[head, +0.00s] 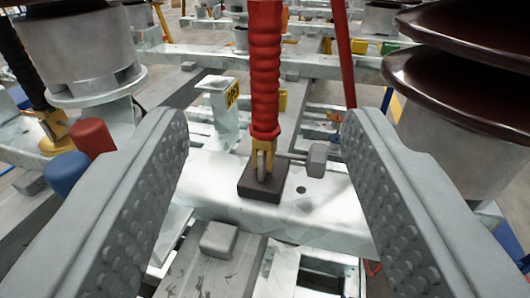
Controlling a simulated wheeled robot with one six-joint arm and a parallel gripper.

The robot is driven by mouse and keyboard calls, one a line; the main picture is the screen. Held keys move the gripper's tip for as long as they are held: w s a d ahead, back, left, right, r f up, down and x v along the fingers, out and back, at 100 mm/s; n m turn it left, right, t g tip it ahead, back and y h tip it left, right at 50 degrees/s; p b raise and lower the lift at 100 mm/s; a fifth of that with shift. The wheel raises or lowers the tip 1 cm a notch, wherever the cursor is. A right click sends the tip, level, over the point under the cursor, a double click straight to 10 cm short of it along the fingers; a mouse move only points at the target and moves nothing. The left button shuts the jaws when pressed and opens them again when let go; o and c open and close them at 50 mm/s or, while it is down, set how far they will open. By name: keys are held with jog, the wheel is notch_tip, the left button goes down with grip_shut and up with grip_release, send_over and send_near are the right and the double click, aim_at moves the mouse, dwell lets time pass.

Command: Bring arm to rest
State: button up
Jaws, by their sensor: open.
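My gripper (258,150) is open and empty. Its two grey studded fingers reach in from the lower left and lower right of the head view. Between the fingertips, a red ribbed rod (265,75) stands upright with a yellow end fitting. The fitting sits on a dark block (263,183) on a pale metal beam (325,205). A grey hammer-like lever (317,158) sticks out to the right of the fitting. Neither finger visibly touches the rod, the block or the lever.
Dark brown ribbed insulators (465,85) on a grey base stand close at the right. A grey cylinder (80,45) stands at the upper left. Red (92,137) and blue (64,172) caps lie near the left finger. Several metal beams cross behind.

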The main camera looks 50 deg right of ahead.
jog(key=shift+r, duration=0.1)
dwell(0.3)
jog(key=s+a+r+n+t+y, duration=0.1)
jog(key=s+r+n+t+y, duration=0.3)
jog(key=r, duration=0.5)
jog(key=s+a+r+n+t+y, duration=0.1)
jog(key=s+r+n+t+y, duration=0.1)
jog(key=s+r+t+y, duration=0.5)
jog(key=s+n+g+y, duration=0.3)
jog(key=s+n+g, duration=0.1)
jog(key=s, duration=1.5)
jog(key=shift+s+n, duration=0.3)
